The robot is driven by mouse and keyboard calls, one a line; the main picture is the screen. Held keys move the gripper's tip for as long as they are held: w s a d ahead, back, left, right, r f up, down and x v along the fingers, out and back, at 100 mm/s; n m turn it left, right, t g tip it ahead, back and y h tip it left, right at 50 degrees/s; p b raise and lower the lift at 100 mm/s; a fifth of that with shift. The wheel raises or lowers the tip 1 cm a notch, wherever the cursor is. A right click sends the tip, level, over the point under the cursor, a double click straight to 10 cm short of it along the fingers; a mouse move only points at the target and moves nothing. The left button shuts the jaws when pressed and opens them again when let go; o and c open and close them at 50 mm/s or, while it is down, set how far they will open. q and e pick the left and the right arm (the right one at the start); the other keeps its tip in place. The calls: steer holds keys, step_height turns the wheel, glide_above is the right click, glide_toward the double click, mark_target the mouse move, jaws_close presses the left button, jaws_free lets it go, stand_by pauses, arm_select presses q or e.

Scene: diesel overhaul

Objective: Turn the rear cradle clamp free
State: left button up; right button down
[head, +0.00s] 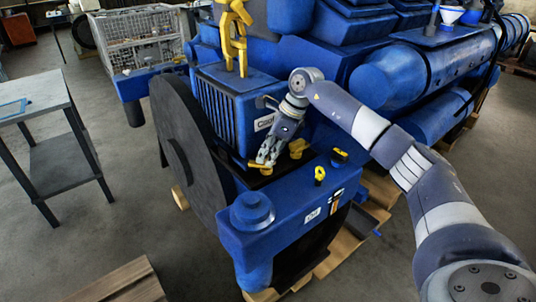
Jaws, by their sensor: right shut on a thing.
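My right gripper (267,157) reaches in from the right, over a blue ledge at the foot of the blue ribbed housing (225,110). Its fingers point down and are shut on a low yellow clamp piece (261,169), partly hidden by the fingers. A second yellow piece (298,148) sits just right of the gripper, apart from the fingertips. I cannot tell from the picture which yellow piece is the rear cradle clamp. My left gripper is not in view.
A yellow chain hook (238,40) hangs above the housing. A large dark disc (185,150) stands at its left. Small yellow-topped parts (320,176) sit on the blue block in front. A grey table (30,97) stands left, and a wire crate (140,40) behind. Floor between is clear.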

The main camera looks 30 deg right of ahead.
steer(key=n, duration=0.2)
steer(key=n+g+y, duration=0.1)
steer(key=n, duration=0.1)
steer(key=shift+w+r+n, duration=0.15)
steer(key=shift+n, duration=0.15)
steer(key=n+g, duration=0.2)
steer(key=n, duration=0.2)
steer(key=shift+w+d, duration=0.1)
steer(key=shift+n, duration=0.4)
steer(key=c, duration=1.5)
jaws_free()
steer(key=v, duration=1.1)
steer(key=shift+d+r, duration=0.25)
steer(key=shift+r, duration=0.1)
